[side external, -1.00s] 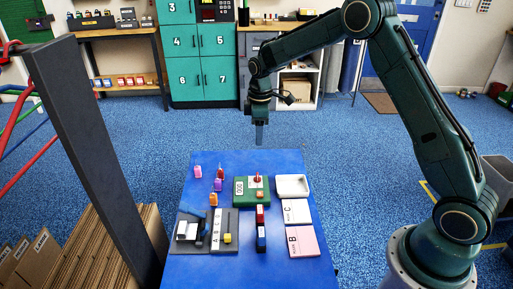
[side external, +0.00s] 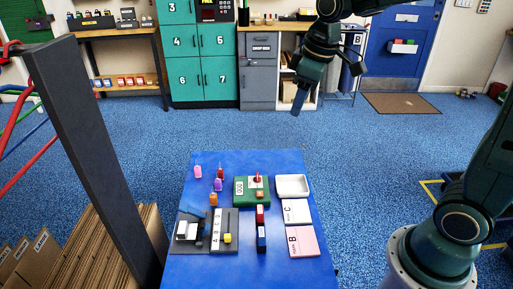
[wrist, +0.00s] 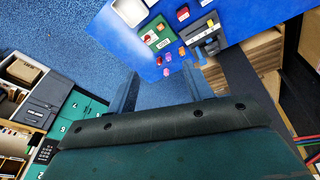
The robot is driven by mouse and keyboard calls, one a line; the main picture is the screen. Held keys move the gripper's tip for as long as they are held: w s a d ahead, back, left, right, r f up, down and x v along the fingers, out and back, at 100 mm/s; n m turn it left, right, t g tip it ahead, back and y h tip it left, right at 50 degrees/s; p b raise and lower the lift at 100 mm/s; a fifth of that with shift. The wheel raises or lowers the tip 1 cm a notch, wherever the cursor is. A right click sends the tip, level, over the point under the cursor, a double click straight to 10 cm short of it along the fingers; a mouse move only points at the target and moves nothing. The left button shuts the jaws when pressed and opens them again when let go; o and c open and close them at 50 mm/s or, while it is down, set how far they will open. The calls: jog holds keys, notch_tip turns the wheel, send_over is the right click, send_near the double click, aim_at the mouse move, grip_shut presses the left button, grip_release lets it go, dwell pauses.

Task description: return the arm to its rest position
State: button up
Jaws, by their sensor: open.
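My gripper (side external: 299,101) is up in the air beyond the far right edge of the blue table (side external: 205,268), tilted and well clear of everything on it. In the wrist view its two fingers (wrist: 160,92) stand apart with nothing between them, so it is open and empty. The wrist view looks past the fingers to the blue floor and the table at the top.
On the table are a green block device (side external: 242,197), a white tray (side external: 293,186), cards marked C (side external: 297,212) and B (side external: 302,242), and several small coloured pieces. A dark post (side external: 95,150) stands at left. Teal lockers (side external: 200,80) and a drop box (side external: 258,80) stand behind.

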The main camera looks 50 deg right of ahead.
jog(key=s+a+m+t, duration=0.2)
jog(key=s+m, duration=0.2)
jog(key=s, duration=1.4)
jog(key=shift+s+r+t, duration=0.2)
jog(key=shift+s+t, duration=0.1)
jog(key=shift+s, duration=0.05)
